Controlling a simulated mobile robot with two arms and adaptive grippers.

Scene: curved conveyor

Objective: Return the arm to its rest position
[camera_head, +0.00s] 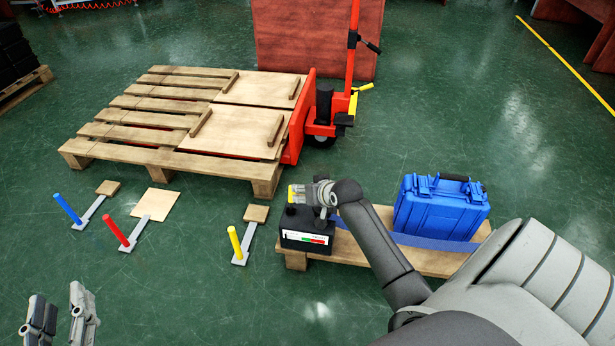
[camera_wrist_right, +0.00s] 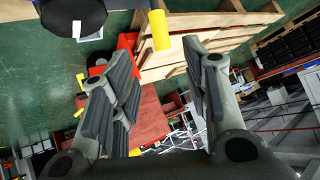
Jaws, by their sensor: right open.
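My right arm (camera_head: 385,255) reaches in from the right, with its hand (camera_head: 322,194) just above or against a black box with a white, red and green label (camera_head: 306,238). The arm hides part of the box, and I cannot tell whether they touch. In the right wrist view my right gripper (camera_wrist_right: 165,90) is open, with nothing held between its fingers. My left gripper (camera_head: 62,318) is at the bottom left of the head view, fingers apart and empty, clear of the posts.
The black box and a blue case (camera_head: 440,208) stand on a low wooden platform (camera_head: 425,262). A yellow post (camera_head: 236,243), red post (camera_head: 116,231) and blue post (camera_head: 67,208) stand left. A pallet (camera_head: 150,112) and red pallet jack (camera_head: 299,125) lie beyond. Floor between is open.

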